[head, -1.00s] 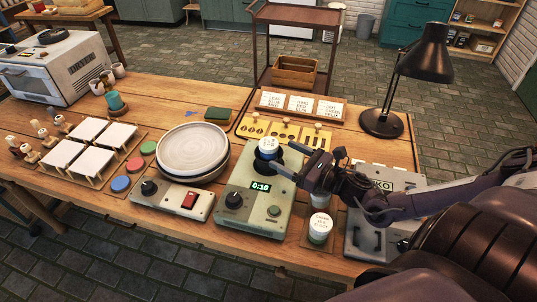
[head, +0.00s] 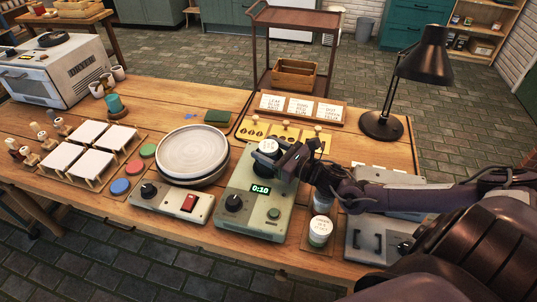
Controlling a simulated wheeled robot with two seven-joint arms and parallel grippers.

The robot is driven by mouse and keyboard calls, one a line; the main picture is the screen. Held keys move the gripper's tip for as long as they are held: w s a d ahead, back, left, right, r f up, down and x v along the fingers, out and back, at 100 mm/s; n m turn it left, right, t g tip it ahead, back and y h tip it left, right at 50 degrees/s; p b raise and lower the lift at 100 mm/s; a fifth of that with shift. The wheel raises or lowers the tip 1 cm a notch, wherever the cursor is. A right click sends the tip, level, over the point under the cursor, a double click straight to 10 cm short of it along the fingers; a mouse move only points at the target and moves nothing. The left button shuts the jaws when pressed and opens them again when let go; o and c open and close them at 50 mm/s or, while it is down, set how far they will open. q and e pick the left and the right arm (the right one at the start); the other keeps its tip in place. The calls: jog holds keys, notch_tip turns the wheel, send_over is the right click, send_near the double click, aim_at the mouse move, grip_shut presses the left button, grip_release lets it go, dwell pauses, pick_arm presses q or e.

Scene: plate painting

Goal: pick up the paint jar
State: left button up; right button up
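A paint jar (head: 267,148) with a white labelled lid stands upright on top of the grey-green machine (head: 251,205), whose display reads 0:10. My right gripper (head: 284,161) is at the jar's right side, with its fingers close against or around the jar. The fingers overlap the jar and are dark, so I cannot tell whether they are closed on it. My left gripper is out of view.
A stack of round plates (head: 192,153) and a switch box (head: 172,203) are left of the machine. Label cards (head: 300,107) stand behind it, and a black lamp (head: 383,124) is at the back right. A grey case (head: 367,240) lies under my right arm.

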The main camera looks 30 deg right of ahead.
jog(key=c, duration=0.8)
